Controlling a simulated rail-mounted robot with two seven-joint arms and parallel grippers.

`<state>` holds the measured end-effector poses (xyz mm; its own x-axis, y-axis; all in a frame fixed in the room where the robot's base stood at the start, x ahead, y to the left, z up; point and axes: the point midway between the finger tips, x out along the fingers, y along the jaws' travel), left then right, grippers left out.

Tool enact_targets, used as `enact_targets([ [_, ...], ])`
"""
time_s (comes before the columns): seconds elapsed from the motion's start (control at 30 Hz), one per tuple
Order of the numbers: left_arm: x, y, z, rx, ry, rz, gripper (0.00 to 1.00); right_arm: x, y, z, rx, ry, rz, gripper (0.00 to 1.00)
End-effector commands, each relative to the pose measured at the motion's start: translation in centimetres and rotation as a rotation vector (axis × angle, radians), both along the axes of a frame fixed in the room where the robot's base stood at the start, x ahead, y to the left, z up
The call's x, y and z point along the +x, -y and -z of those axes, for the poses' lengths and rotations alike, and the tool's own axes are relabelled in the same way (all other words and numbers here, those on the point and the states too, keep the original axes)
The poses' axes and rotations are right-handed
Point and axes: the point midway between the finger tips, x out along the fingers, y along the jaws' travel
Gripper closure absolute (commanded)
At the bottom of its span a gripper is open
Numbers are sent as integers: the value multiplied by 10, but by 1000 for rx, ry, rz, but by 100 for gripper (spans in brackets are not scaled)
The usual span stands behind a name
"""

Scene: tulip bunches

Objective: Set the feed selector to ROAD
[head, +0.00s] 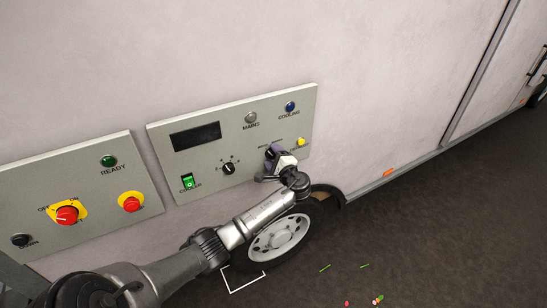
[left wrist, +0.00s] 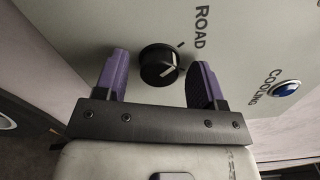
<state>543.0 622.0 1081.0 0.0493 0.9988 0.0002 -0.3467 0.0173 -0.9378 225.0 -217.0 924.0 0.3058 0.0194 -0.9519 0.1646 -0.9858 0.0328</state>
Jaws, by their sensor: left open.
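The feed selector is a black round knob (left wrist: 158,66) with a white pointer line, on the grey control panel (head: 218,112). In the left wrist view the pointer is toward the lower right, off the tick beside the word ROAD (left wrist: 201,26). My left gripper (left wrist: 158,80) is open, its purple fingers on either side of the knob, with gaps visible between fingers and knob. In the head view the left gripper (head: 272,156) is at the panel's right part and partly covers the knob and its labels. My right gripper is not in view.
A second black knob (head: 228,168), a green switch (head: 188,183), a yellow button (head: 301,142) and the blue COOLING lamp (head: 290,106) share the panel. A left panel (head: 90,190) has red controls. A vehicle wheel (head: 280,238) is below.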

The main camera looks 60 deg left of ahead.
Motion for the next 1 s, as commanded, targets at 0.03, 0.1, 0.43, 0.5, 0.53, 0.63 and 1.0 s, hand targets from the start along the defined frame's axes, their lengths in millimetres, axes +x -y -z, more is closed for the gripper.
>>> enact_targets([
  [0.03,0,0,0,0,-1,0,37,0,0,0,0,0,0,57],
  [0.1,0,0,0,0,-1,0,37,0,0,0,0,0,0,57],
  [0.43,-1,23,1,-1,-1,3,37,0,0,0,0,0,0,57],
  [0.5,-1,37,1,-2,0,3,37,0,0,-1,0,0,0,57],
  [0.53,-2,43,1,-2,0,3,37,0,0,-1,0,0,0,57],
  [0.63,-3,63,1,-3,0,2,37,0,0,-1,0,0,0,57],
  [1.0,-6,123,1,-1,0,2,37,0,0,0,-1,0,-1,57],
])
